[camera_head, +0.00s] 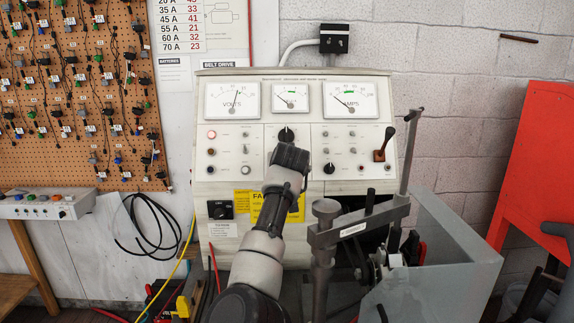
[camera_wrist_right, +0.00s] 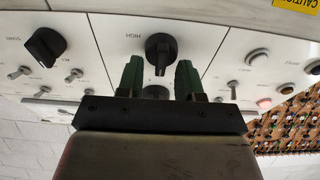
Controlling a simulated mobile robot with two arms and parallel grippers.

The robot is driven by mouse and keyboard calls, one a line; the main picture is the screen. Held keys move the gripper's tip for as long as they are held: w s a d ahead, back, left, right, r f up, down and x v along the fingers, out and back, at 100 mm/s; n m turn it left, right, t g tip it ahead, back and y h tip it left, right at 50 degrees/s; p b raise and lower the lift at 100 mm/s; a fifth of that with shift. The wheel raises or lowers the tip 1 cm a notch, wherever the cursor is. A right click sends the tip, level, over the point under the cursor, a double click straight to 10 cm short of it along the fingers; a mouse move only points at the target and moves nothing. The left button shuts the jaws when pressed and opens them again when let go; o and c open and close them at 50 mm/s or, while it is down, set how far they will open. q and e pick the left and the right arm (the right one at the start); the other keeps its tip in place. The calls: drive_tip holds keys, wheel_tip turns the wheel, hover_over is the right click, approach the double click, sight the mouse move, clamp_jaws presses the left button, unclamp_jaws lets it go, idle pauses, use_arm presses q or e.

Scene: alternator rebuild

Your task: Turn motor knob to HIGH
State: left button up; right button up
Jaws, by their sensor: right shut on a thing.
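My right gripper (camera_head: 289,157) is at the middle of the test bench's front panel (camera_head: 245,177). The word HIGH is printed beside this knob. Its narrow pointer end faces the bottom of the wrist picture, away from the HIGH label. In the head view my gripper hides this knob. A second black knob (camera_head: 286,134) shows just above my gripper. My left gripper is not in view.
Three gauges line the panel's top. A metal clamp frame (camera_head: 356,226) and grey guard (camera_head: 435,260) stand close to the right of my arm. Cables hang at the left.

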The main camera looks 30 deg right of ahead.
drive_tip(key=m+p, duration=0.3)
drive_tip(key=p, duration=0.1)
drive_tip(key=shift+s+d+r+m, duration=0.1)
drive_tip(key=shift+r+m, duration=0.05)
drive_tip(key=shift+m, duration=0.25)
use_arm(q)
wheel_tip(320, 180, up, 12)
drive_tip(key=p, duration=0.8)
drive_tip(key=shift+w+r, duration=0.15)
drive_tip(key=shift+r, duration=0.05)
use_arm(e)
drive_tip(key=m+g, duration=0.1)
drive_tip(key=m, duration=0.5)
drive_tip(key=f+m, duration=0.1)
drive_tip(key=m, duration=0.5)
drive_tip(key=m+g, duration=0.1)
drive_tip(key=m, duration=0.5)
drive_tip(key=shift+s+d+f+m+g, duration=0.1)
drive_tip(key=shift+s+f+m+g, duration=0.2)
drive_tip(key=shift+s+m, duration=0.1)
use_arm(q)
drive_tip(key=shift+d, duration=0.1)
use_arm(e)
drive_tip(key=o, duration=0.7)
drive_tip(key=shift+o, duration=1)
drive_tip(key=shift+w+d+f, duration=0.1)
drive_tip(key=shift+w, duration=0.05)
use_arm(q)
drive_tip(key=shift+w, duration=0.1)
